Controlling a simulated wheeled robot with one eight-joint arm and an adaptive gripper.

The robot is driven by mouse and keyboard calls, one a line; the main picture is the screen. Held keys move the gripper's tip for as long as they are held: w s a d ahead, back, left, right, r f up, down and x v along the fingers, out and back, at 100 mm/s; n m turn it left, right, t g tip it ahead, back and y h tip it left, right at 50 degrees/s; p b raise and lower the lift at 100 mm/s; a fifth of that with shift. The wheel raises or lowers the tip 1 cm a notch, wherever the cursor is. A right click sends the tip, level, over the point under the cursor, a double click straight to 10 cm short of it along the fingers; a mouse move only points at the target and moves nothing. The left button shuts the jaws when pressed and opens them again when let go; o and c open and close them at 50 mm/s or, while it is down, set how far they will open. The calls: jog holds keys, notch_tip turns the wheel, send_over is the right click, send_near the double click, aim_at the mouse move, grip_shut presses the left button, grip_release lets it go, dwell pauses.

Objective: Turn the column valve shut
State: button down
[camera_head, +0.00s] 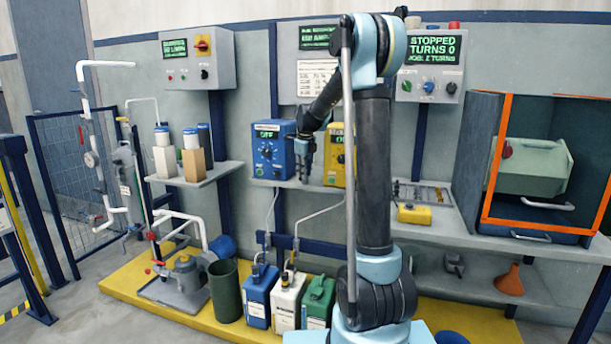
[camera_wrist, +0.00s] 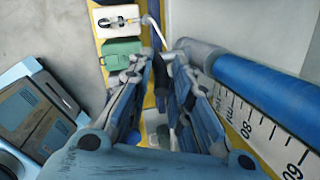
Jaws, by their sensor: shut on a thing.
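In the wrist view my gripper (camera_wrist: 168,90) has its fingers closed around a small dark handle (camera_wrist: 160,78), which looks like the column valve's handle. The fingers and links hide much of it, so its angle cannot be told. Just right of the fingertips, a grey collar (camera_wrist: 194,50) joins a thick blue tube (camera_wrist: 265,92). A white scale (camera_wrist: 262,138) with black marks and numbers runs along the tube. In the head view my gripper (camera_head: 304,160) shows small and dark in front of the blue and yellow boxes. The handle cannot be made out there.
White (camera_head: 287,303) and green (camera_head: 318,305) canisters stand below, beside a blue one (camera_head: 257,303), on a yellow platform (camera_head: 150,302). A blue control box (camera_head: 272,155) and a yellow one (camera_head: 335,162) sit on the shelf. A panel (camera_head: 430,70) reads "STOPPED TURNS 0".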

jog(key=shift+w+a+r+g+h, duration=0.1)
jog(key=shift+w+a+g+h, duration=0.15)
jog(key=shift+h, duration=0.4)
jog(key=shift+w+a+r+g+h, duration=0.1)
jog(key=shift+g+h, duration=0.1)
jog(key=shift+h, duration=0.5)
jog(key=shift+w+a+g+h, duration=0.2)
jog(key=shift+g+h, duration=0.05)
jog(key=shift+h, duration=0.4)
jog(key=c, duration=1.6)
grip_release()
jog(key=shift+c, duration=0.2)
jog(key=shift+s, duration=0.1)
